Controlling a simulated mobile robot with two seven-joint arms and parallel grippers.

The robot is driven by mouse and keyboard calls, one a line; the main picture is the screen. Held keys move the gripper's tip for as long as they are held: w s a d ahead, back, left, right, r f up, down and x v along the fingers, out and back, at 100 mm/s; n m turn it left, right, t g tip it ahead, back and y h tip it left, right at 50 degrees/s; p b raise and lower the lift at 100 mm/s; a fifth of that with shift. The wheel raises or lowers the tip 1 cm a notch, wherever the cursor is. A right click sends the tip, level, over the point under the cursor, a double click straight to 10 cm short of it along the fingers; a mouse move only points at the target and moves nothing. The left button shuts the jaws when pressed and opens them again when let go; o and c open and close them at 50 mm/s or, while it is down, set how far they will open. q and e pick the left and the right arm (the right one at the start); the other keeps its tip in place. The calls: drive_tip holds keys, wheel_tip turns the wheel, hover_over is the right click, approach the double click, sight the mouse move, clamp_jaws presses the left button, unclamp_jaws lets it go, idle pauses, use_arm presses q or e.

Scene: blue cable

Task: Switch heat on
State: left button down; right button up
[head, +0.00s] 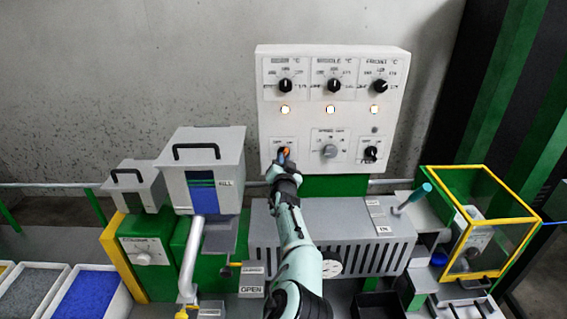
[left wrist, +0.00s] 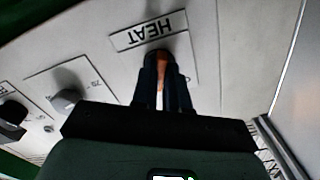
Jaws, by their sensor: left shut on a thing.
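The white control panel (head: 390,110) stands upright against the wall at the back. The orange heat switch (head: 287,150) sits at its lower left. My left gripper (head: 284,154) is at the panel, over this switch. In the left wrist view the HEAT label (left wrist: 149,30) shows upside down, right beside the switch (left wrist: 161,68). The dark fingers of my left gripper (left wrist: 162,82) are shut on the orange switch and hide most of it. I cannot tell the switch's position. My right gripper is not in view.
A grey knob (head: 330,151) and a black knob (head: 370,153) sit right of the switch. Three black dials, including the upper left one (head: 285,86), have lit lamps below. A grey hopper (head: 203,160) stands left; a yellow-framed box (head: 480,220) stands right.

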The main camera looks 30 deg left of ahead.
use_arm(q)
drive_tip(key=shift+m, duration=0.3)
drive_tip(key=c, duration=1.1)
unclamp_jaws()
drive_tip(key=shift+c, duration=0.2)
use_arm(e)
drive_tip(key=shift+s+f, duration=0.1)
use_arm(q)
drive_tip(key=b+v, duration=0.4)
drive_tip(key=v, duration=0.9)
drive_tip(key=shift+d, duration=0.15)
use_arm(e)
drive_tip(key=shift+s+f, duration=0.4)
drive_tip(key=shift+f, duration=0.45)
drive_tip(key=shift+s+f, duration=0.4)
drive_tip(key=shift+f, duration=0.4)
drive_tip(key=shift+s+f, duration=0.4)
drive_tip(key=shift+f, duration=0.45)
